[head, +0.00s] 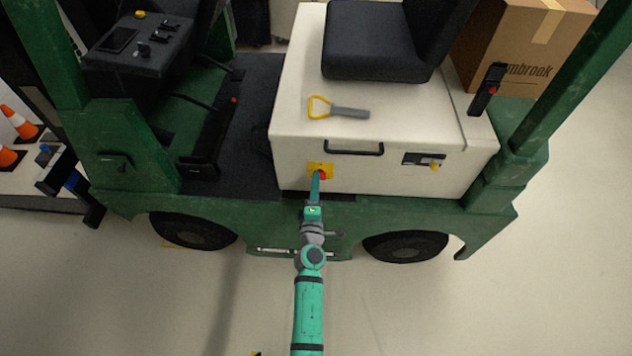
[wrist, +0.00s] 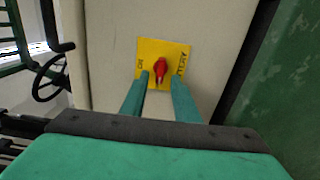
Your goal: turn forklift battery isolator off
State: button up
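The battery isolator is a red rotary knob (wrist: 161,70) on a square yellow plate (wrist: 174,48), fixed to the forklift's cream battery cover. In the wrist view the knob's handle points roughly up and down, slightly tilted. Small dark lettering shows on the plate, too small to read surely. In the head view the yellow plate (head: 315,166) is on the cover's near side, partly hidden by my gripper (head: 316,180). In the wrist view my gripper (wrist: 161,80) is open, one finger on each side of the knob, with gaps visible. I cannot tell how deep the fingertips reach.
The cream cover (head: 290,140) has a black handle (head: 354,148), a dark panel with a yellow part (head: 424,161) and a yellow-handled grey tool (head: 338,107) on top. A seat (head: 375,45) and cardboard box (head: 520,40) are behind. The floor in front is clear.

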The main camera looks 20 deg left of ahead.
jog(key=v, duration=0.9)
jog(key=shift+s, duration=0.3)
jog(key=shift+s+d, duration=0.1)
jog(key=shift+d, duration=0.05)
